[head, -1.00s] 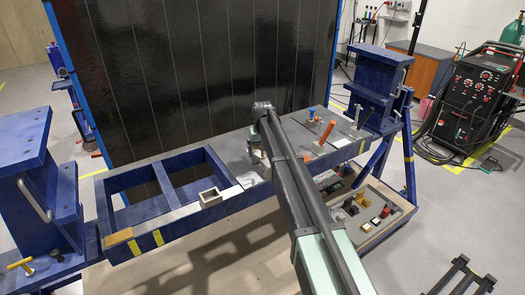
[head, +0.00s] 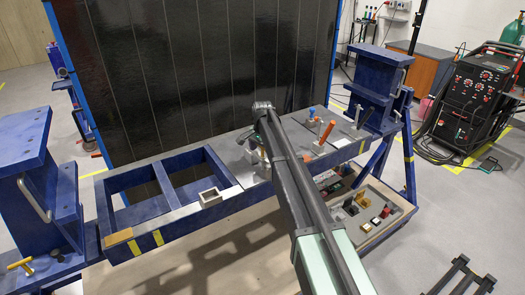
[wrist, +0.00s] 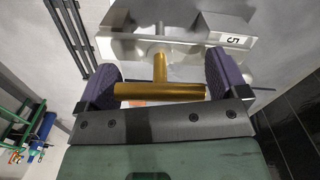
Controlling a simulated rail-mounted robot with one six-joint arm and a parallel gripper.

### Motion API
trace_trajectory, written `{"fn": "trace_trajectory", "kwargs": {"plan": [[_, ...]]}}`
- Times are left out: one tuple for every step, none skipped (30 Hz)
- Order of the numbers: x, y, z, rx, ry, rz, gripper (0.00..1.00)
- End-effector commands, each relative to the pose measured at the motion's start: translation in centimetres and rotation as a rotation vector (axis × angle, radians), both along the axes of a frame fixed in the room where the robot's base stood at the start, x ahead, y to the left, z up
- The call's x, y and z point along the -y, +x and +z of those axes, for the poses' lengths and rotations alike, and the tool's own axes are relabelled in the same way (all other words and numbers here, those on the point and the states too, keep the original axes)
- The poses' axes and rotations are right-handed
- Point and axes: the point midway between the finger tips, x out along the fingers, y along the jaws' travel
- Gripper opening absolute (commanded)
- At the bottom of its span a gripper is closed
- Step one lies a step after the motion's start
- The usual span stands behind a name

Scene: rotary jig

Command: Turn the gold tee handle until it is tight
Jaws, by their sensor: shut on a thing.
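The gold tee handle (wrist: 160,90) shows in the wrist view, its crossbar lying across the space between my two purple finger pads and its stem running into a pale metal fixture (wrist: 192,45). My gripper (wrist: 162,76) is shut on the crossbar, one pad at each end. In the head view my arm hides most of the gripper and this handle, over the middle of the blue jig table (head: 170,212). How tight the handle is cannot be seen.
Another yellow tee handle (head: 20,264) sits on the left blue stand. An orange handle (head: 327,131) and a blue-topped part (head: 312,112) stand right of my arm. A tray (head: 398,219) of small blocks sits below. A black panel (head: 200,70) stands behind the table.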

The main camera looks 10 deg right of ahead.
Motion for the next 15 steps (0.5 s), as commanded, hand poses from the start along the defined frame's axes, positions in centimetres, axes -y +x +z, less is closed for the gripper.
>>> {"fn": "trace_trajectory", "kwargs": {"plan": [[0.00,-0.05,-0.02,-0.001,0.001,-0.040,0.68],[0.00,-0.05,-0.02,-0.001,0.001,-0.069,0.68],[0.00,-0.05,-0.02,-0.001,0.001,-0.107,0.68],[0.00,-0.05,-0.02,-0.001,0.001,-0.135,0.68],[0.00,-0.05,-0.02,-0.001,0.001,-0.164,0.68],[0.00,-0.05,-0.02,-0.001,0.001,-0.202,0.68],[0.00,-0.05,-0.02,-0.001,0.001,-0.230,0.68],[0.00,-0.05,-0.02,-0.001,0.001,-0.259,0.68],[0.00,-0.05,-0.02,-0.001,0.001,-0.296,0.68],[0.00,-0.05,-0.02,-0.001,0.000,-0.325,0.68],[0.00,-0.05,-0.02,-0.001,0.000,-0.354,0.68],[0.00,-0.05,-0.02,-0.001,0.000,-0.391,0.68],[0.00,-0.05,-0.02,-0.001,0.000,-0.420,0.68],[0.00,-0.05,-0.02,-0.001,0.000,-0.449,0.68],[0.00,-0.05,-0.02,-0.001,0.000,-0.486,0.68]]}}
